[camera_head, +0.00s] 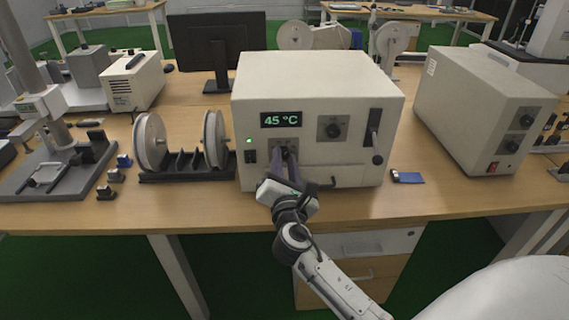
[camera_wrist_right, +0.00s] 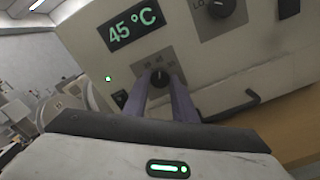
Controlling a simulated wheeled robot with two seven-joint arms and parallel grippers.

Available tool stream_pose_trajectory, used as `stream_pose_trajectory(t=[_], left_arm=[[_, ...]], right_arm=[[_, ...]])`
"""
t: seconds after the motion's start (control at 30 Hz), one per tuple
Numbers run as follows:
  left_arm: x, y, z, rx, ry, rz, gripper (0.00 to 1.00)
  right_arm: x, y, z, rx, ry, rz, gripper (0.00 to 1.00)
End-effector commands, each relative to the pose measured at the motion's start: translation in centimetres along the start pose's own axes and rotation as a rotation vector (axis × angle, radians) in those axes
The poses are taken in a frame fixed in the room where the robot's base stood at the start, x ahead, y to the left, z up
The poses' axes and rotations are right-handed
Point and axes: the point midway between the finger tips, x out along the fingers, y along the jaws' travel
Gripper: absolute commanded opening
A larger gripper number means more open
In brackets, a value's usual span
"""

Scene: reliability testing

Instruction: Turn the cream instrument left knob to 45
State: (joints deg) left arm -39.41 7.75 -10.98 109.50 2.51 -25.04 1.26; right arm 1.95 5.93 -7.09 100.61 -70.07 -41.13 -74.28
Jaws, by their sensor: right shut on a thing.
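The cream instrument (camera_head: 320,75) stands on the wooden table in the middle of the head view. Its display (camera_head: 281,120) reads 45 °C, and the same reading shows on the display in the right wrist view (camera_wrist_right: 133,25). The left knob (camera_wrist_right: 160,77) is a dark knob on a grey plate below the display. My right gripper (camera_head: 286,153) reaches the front panel from below, and its fingers are shut on the left knob. In the right wrist view the fingers (camera_wrist_right: 160,90) lie on both sides of it. My left gripper is not in view.
A second knob (camera_head: 333,130) and a lever (camera_head: 375,125) are on the same panel, right of the left knob. A spool rack (camera_head: 185,165) stands close on the left. A second cream box (camera_head: 485,105) stands on the right. A small blue item (camera_head: 408,177) lies between them.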

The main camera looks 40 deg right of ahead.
Motion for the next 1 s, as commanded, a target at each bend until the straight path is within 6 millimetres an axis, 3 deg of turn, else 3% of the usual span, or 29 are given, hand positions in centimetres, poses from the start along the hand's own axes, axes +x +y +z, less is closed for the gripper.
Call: stream_pose_trajectory(t=[0.23, 0.27, 0.37, 0.73, 1.0], left_arm=[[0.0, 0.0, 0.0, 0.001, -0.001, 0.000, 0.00], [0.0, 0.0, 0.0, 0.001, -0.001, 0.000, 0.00], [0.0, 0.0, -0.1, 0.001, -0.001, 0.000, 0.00], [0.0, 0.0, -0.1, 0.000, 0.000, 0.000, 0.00], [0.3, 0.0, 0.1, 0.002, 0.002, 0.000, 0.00]], right_arm=[[0.0, 0.0, -0.1, 0.003, 0.002, -0.001, 0.02], [0.0, 0.0, -0.1, 0.003, 0.002, -0.001, 0.28], [0.0, 0.0, -0.1, 0.003, 0.002, -0.001, 0.43], [-0.6, -0.1, -0.1, 0.001, 0.003, -0.001, 0.43], [-5.4, -0.1, -0.2, 0.004, 0.005, -0.002, 0.43]])
